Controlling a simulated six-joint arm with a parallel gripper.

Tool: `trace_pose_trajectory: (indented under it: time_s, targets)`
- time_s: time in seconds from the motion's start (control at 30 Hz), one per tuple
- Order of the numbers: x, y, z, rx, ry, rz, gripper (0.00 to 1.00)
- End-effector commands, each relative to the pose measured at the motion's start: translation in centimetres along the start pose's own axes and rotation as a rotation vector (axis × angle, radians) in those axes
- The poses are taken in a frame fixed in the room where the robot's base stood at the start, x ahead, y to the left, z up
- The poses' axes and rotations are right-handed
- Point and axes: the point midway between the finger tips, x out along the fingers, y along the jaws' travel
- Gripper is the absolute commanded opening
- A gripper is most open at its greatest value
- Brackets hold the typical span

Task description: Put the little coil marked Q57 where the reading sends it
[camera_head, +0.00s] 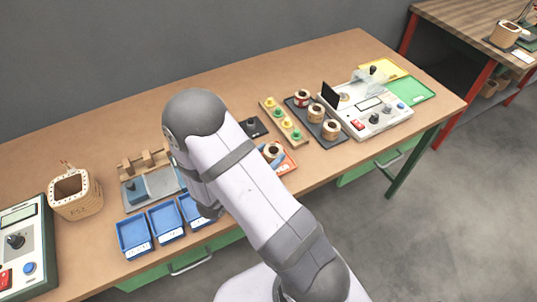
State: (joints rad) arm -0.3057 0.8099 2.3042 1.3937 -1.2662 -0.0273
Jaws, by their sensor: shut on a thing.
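Most of my gripper is hidden behind my own arm. Its blue fingertips (272,157) show just right of the arm, shut on a little tan coil (273,149) with a dark centre. The coil is over or on a small orange-red tray (290,166); I cannot tell whether it touches it. Its marking cannot be read. Three other coils, one of them reddish (302,98), one tan (315,112) and another tan (331,130), stand on a dark rack. A white instrument (372,118) with a small display, a red switch and knobs stands right of them; no reading is legible.
Three blue bins (134,236) with white labels line the front edge. A wooden strip (270,107) holds yellow and green pegs. Yellow (382,67) and green (411,90) trays lie at the far right. A wooden pot (75,193) and a second instrument (22,240) stand left.

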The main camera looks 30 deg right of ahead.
Motion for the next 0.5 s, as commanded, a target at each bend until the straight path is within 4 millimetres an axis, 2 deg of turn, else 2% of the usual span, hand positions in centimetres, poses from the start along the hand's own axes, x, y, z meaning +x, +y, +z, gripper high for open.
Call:
trace_pose_trajectory:
  time_s: [0.2,0.23,0.27,0.3,0.5]
  targets:
    - [0.13,0.0,0.39,0.0,0.001,0.0,0.16]
    - [0.1,0.0,0.31,0.0,0.0,0.0,0.53]
    - [0.09,0.0,0.29,0.0,0.0,0.0,0.61]
    - [0.09,0.01,0.29,-0.001,0.0,0.0,0.65]
    - [0.08,0.01,0.27,-0.001,0.0,0.0,0.65]
